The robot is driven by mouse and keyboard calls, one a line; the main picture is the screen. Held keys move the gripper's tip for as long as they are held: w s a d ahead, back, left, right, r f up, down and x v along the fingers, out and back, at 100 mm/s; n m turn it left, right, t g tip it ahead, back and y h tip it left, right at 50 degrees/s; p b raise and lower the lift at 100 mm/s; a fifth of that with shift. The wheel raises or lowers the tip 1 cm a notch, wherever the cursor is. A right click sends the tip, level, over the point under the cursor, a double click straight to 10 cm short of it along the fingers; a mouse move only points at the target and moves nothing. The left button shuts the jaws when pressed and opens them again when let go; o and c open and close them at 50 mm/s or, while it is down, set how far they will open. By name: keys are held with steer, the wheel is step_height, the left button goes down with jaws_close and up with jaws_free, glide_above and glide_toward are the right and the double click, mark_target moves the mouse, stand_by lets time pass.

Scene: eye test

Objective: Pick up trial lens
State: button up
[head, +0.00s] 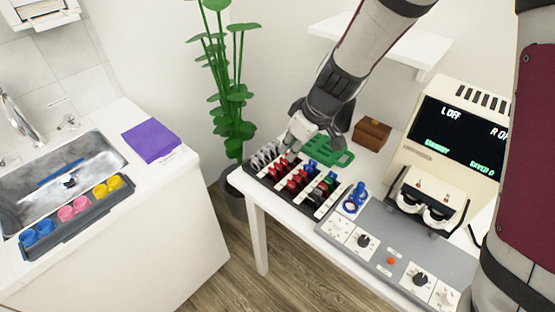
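A dark rack (318,211) stands on the left end of the white table. It holds several trial lenses in rows: grey ones (264,157) at the back left, red ones (297,178) in the middle, and some blue and green ones to the right. My gripper (291,152) points down over the back part of the rack, close to the grey and red lenses. Its fingertips are small and overlap the lenses in this view. I cannot tell whether it touches or holds one. A blue ringed object (355,197) stands right of the rack.
A green tray (330,153) and a brown box (371,133) lie behind the rack. A grey control panel (370,240) and a cream screen unit (455,135) fill the right. A plant (232,110) stands left of the table. A sink counter (150,215) is at the far left.

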mark_target(278, 164)
steer(key=b+x, duration=0.1)
steer(key=x, duration=0.5)
steer(key=shift+w+x, duration=0.15)
steer(key=shift+x, duration=1.15)
steer(key=shift+w+x, duration=0.1)
steer(key=shift+x, duration=1.2)
steer(key=shift+a+r, duration=0.1)
steer(key=shift+a, duration=0.05)
jaws_close()
steer(key=shift+r, duration=0.1)
